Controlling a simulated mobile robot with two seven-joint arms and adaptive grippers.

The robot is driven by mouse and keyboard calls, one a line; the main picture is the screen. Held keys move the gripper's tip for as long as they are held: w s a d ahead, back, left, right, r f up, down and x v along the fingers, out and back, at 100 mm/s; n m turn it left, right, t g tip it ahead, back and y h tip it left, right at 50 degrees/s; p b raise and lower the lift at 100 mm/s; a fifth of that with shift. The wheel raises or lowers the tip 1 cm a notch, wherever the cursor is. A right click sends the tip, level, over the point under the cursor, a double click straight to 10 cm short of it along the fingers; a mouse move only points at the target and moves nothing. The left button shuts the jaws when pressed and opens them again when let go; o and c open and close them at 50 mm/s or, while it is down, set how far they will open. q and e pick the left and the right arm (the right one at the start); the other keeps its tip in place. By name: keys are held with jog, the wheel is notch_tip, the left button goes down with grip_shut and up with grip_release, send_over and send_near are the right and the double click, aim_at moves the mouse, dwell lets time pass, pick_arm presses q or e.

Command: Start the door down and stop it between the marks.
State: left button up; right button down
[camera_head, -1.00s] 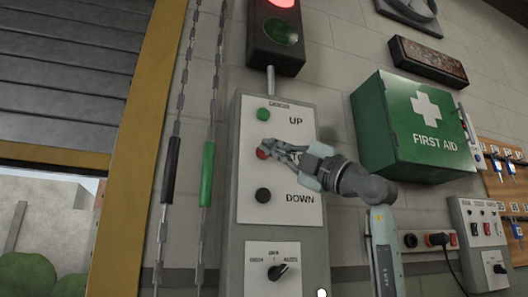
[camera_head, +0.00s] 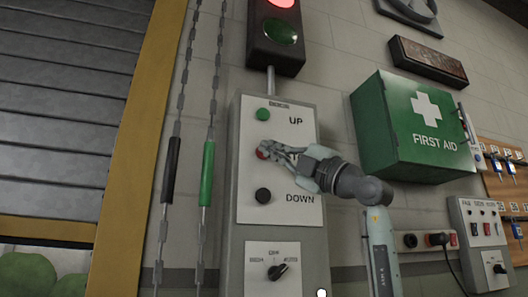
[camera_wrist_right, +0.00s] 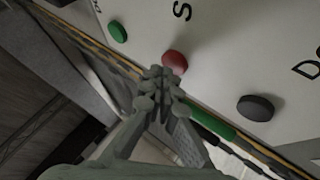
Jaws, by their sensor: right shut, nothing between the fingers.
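The grey roller door (camera_head: 58,110) hangs at the left in the head view, its yellow bottom edge (camera_head: 45,229) low over a narrow gap. The control box (camera_head: 232,215) carries a green UP button (camera_head: 262,115), a red button (camera_head: 262,152) and a black DOWN button (camera_head: 263,195). My right gripper (camera_head: 268,150) is shut and empty, its tips at the red button. In the right wrist view the red button (camera_wrist_right: 175,60) shows just beyond the fingertips (camera_wrist_right: 160,78); I cannot tell if they touch. The marks are not clear to me. My left gripper is not in view.
Chains with a black grip (camera_head: 170,170) and a green grip (camera_head: 207,173) hang left of the box. A selector knob (camera_head: 277,271) sits below the buttons. A green first aid box (camera_head: 400,130) juts from the wall at the right.

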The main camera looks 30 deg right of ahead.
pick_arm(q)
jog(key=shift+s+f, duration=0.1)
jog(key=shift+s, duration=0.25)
pick_arm(e)
jog(key=shift+w, duration=0.25)
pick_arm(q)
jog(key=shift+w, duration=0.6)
pick_arm(e)
jog(key=shift+w+d, duration=0.1)
jog(key=shift+w, duration=0.05)
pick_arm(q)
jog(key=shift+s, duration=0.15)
pick_arm(e)
jog(key=shift+s, duration=0.2)
pick_arm(q)
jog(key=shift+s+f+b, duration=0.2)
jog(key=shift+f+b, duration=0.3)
jog(key=shift+b, duration=0.05)
pick_arm(e)
jog(key=s+a, duration=0.1)
jog(key=s, duration=0.5)
jog(key=shift+a, duration=0.3)
